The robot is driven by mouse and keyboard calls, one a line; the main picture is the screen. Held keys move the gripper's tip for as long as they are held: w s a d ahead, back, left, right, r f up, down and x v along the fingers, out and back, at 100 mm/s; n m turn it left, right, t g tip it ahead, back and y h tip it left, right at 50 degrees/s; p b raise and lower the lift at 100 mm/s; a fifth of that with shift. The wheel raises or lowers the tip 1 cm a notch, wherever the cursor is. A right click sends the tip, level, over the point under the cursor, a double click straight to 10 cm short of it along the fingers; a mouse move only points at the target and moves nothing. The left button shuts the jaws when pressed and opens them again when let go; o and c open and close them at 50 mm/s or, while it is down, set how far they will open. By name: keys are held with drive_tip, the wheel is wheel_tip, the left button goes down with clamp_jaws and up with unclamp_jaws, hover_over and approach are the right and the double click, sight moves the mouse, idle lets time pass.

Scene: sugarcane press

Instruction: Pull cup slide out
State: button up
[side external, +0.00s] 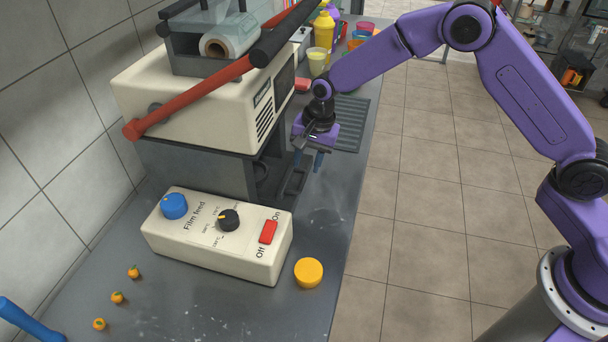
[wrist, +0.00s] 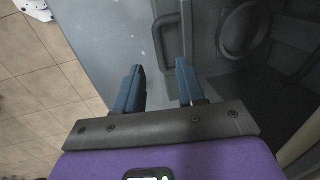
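The cup slide (wrist: 212,60) is dark grey, with a round recess, and sits in the opening under the cream sealing machine (side external: 190,105). Its loop handle (wrist: 157,42) sticks out towards the table's open side; the handle also shows in the side view (side external: 291,183). My gripper (wrist: 160,66) is open, with two blue fingers apart and nothing held between them. In the wrist view the handle's outer bar lies between the fingertips, the right fingertip over the loop's opening. In the side view my gripper (side external: 309,160) is just above the handle. Whether a finger touches it, I cannot tell.
A control box (side external: 215,235) with knobs and a red switch stands in front of the machine. A red lever (side external: 195,95) crosses the machine. A ribbed grey mat (side external: 350,125) lies behind my gripper. The table's right edge is close.

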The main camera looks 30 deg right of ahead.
sight(303, 181)
drive_tip(key=shift+w+a+f, duration=0.1)
drive_tip(key=shift+f, duration=0.85)
drive_tip(key=shift+w+a+f, duration=0.15)
drive_tip(key=shift+f, duration=0.75)
drive_tip(key=shift+w+a+f, duration=0.1)
drive_tip(key=shift+f, duration=0.85)
clamp_jaws()
